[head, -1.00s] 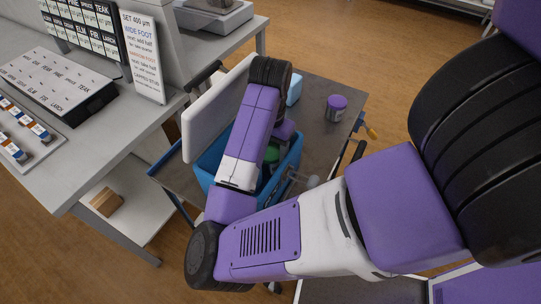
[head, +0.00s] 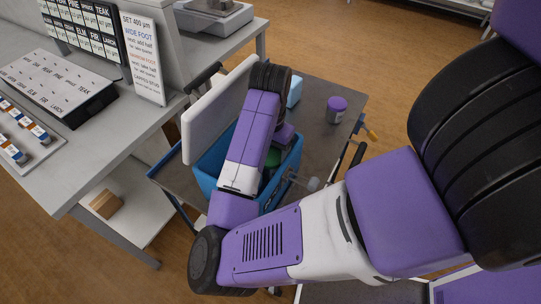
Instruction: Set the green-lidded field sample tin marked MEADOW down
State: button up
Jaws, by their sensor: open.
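A green-lidded tin (head: 269,158) shows as a small green patch inside the blue crate (head: 293,160), mostly behind my forearm; its marking cannot be read. My gripper (head: 283,141) points down over the crate from the wrist, close to the tin. It is open, but my arm hides its fingertips, so I cannot tell whether they touch the tin or stand around it.
The crate stands on a dark trolley top (head: 325,147). A purple-lidded tin (head: 336,110) stands at its right, with clear surface nearby. A white panel (head: 212,110) rises beside the crate. A grey bench (head: 87,160) with a label board (head: 55,88) is at left.

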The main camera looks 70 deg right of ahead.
aim_at(271, 156)
notch_tip(271, 156, up, 12)
jog(key=p, duration=0.2)
jog(key=shift+f+p, duration=0.25)
jog(key=shift+p, duration=0.1)
dwell(0.3)
